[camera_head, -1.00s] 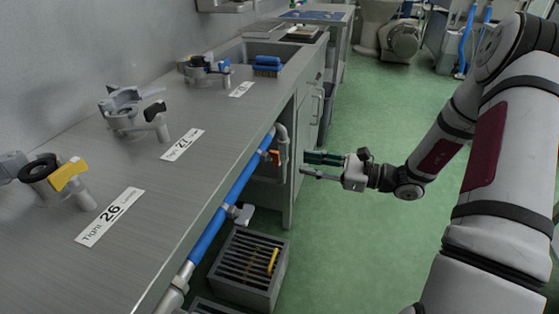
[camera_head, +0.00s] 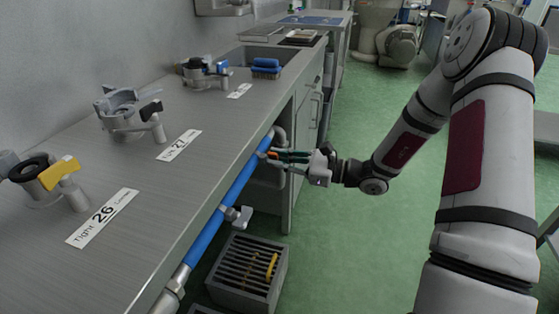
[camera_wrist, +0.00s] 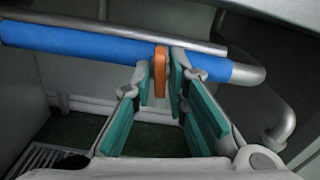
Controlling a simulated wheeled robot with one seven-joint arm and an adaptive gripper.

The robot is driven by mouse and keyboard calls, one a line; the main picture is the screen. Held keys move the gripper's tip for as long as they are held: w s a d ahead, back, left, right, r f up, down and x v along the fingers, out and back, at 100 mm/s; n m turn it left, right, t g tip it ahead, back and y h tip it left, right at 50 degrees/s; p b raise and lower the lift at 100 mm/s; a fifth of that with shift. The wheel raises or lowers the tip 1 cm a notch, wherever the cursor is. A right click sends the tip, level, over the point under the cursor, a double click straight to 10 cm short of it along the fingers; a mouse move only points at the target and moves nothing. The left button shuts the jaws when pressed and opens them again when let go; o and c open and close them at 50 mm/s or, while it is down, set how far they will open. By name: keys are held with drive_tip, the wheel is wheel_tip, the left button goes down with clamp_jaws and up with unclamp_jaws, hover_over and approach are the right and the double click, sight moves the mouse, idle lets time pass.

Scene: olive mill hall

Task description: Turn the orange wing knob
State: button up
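The orange wing knob (camera_wrist: 160,72) sits on the blue pipe (camera_wrist: 95,42) under the bench edge, its wing pointing toward my wrist camera. My gripper (camera_wrist: 162,88) has its green-padded fingers on either side of the knob's wing, with narrow gaps seen at both sides. The fingers are open, spread wider near the palm than at the tips. In the head view my gripper (camera_head: 277,157) reaches in from the right to the blue pipe (camera_head: 237,190), and its fingers mostly hide the knob.
A steel bench (camera_head: 160,205) runs above the pipe, carrying several clamp fittings and number labels. A grey lever valve (camera_head: 238,215) sits lower on the pipe. A slatted grey crate (camera_head: 248,270) stands on the floor below. The green floor (camera_head: 345,245) is open to the right.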

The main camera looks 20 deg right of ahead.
drive_tip(key=shift+p, duration=0.35)
clamp_jaws()
drive_tip(key=m+p, duration=0.4)
drive_tip(key=m, duration=0.2)
drive_tip(key=m+p, duration=0.4)
drive_tip(key=m, duration=0.3)
drive_tip(key=m+p, duration=0.4)
drive_tip(key=m, duration=0.3)
drive_tip(key=shift+w+d+f, duration=0.25)
drive_tip(key=shift+f, duration=0.05)
drive_tip(key=o, duration=0.7)
unclamp_jaws()
drive_tip(key=shift+c, duration=0.2)
